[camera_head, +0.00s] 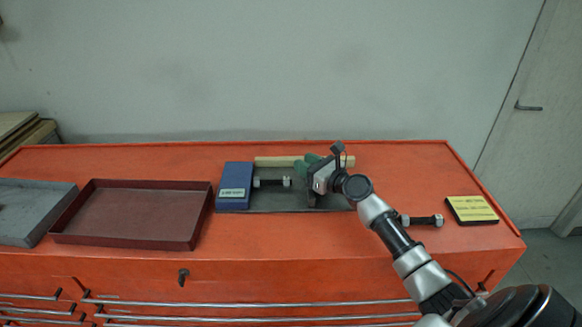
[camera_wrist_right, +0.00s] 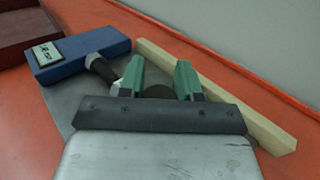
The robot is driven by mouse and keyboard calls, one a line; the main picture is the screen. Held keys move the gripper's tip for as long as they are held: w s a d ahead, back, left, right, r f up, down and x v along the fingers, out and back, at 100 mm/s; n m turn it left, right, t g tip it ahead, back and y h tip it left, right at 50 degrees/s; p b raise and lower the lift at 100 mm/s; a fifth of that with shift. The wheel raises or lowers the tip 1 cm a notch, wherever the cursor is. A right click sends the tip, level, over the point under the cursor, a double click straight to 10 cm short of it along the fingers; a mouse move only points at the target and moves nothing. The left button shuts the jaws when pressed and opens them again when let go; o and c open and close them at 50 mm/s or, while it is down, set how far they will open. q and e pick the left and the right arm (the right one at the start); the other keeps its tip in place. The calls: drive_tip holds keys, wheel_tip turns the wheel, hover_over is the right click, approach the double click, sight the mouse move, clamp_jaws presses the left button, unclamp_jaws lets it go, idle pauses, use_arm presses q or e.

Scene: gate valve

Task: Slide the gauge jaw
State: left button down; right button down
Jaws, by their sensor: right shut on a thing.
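The gauge has a grey base plate (camera_head: 240,207), a blue block (camera_head: 235,184) with a label at its left end, and a pale rail (camera_head: 275,161) along its back. A bolt (camera_head: 271,182) lies on the plate just right of the blue block. My right gripper (camera_head: 308,162) is over the right half of the plate. In the right wrist view, its green fingers (camera_wrist_right: 158,82) are shut on a dark, rounded part, seemingly the gauge jaw (camera_wrist_right: 158,92), mostly hidden by the gripper. The bolt (camera_wrist_right: 102,68) points towards the fingers. My left gripper is not in view.
A second bolt (camera_head: 422,220) and a yellow-faced black plaque (camera_head: 472,209) lie to the right on the orange cabinet top (camera_head: 420,170). A brown tray (camera_head: 135,184) and a grey tray (camera_head: 35,188) are at the left. A wall stands behind.

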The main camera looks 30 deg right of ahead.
drive_tip(key=s+d, duration=0.1)
drive_tip(key=d, duration=0.1)
drive_tip(key=s+d, duration=0.1)
drive_tip(key=d, duration=0.1)
drive_tip(key=shift+s, duration=0.2)
drive_tip(key=c, duration=1.1)
unclamp_jaws()
drive_tip(key=shift+o, duration=1.4)
drive_tip(key=shift+s+d, duration=0.15)
